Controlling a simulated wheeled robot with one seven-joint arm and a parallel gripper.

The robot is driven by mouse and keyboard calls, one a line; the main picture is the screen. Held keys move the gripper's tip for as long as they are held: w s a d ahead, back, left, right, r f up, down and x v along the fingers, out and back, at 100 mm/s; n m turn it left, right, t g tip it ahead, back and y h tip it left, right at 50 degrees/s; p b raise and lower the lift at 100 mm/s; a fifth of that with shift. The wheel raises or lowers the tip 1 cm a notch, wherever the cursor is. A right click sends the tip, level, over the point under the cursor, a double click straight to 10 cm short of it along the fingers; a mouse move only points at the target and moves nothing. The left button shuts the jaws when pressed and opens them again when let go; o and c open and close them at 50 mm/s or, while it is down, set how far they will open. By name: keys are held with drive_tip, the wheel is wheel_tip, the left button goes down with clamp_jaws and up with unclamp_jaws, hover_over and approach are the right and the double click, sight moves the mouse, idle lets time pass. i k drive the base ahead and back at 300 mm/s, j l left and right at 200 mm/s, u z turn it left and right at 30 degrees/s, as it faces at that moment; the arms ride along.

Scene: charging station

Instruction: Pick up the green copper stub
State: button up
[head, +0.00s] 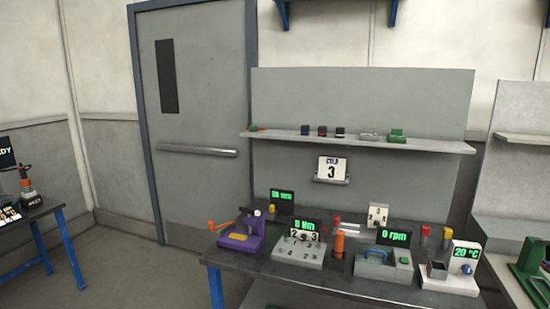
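I cannot tell for sure which thing is the green copper stub. A tiny green and orange piece (256,128) lies at the left end of the grey wall shelf (300,134). A small green block-like thing (397,136) stands further right on the same shelf. Another small green piece (403,260) sits on a grey box (383,271) on the workbench. All are too small to make out metal or exact shape. My gripper is not in the head view.
The dark workbench (222,257) is crowded with a purple device (238,238), a grey numbered block (300,252), an orange cylinder (339,244) and green-lit displays. Small dark blocks (322,131) stand on the shelf. A blue-legged table (72,247) is at left. Floor between is clear.

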sight(252, 128)
drive_tip(key=i+j, duration=0.2)
drive_tip(key=j, duration=0.2)
drive_tip(key=i+j, duration=0.2)
drive_tip(key=j, duration=0.2)
drive_tip(key=i+j, duration=0.2)
drive_tip(key=j, duration=0.2)
drive_tip(key=i+j, duration=0.2)
drive_tip(key=j, duration=0.2)
drive_tip(key=i+j, duration=0.25)
drive_tip(key=j, duration=0.15)
drive_tip(key=i+j+u, duration=0.1)
drive_tip(key=j, duration=0.3)
drive_tip(key=i+j, duration=0.45)
drive_tip(key=j, duration=0.25)
drive_tip(key=i+j, duration=0.15)
drive_tip(key=j, duration=0.25)
drive_tip(key=i+j, duration=0.2)
drive_tip(key=j, duration=0.2)
drive_tip(key=i+j, duration=0.15)
drive_tip(key=j, duration=0.25)
drive_tip(key=i+j+u, duration=0.1)
drive_tip(key=j, duration=0.3)
drive_tip(key=i+j, duration=0.15)
drive_tip(key=i, duration=0.5)
drive_tip(key=i+j, duration=0.1)
drive_tip(key=i, duration=0.6)
drive_tip(key=j+u, duration=0.05)
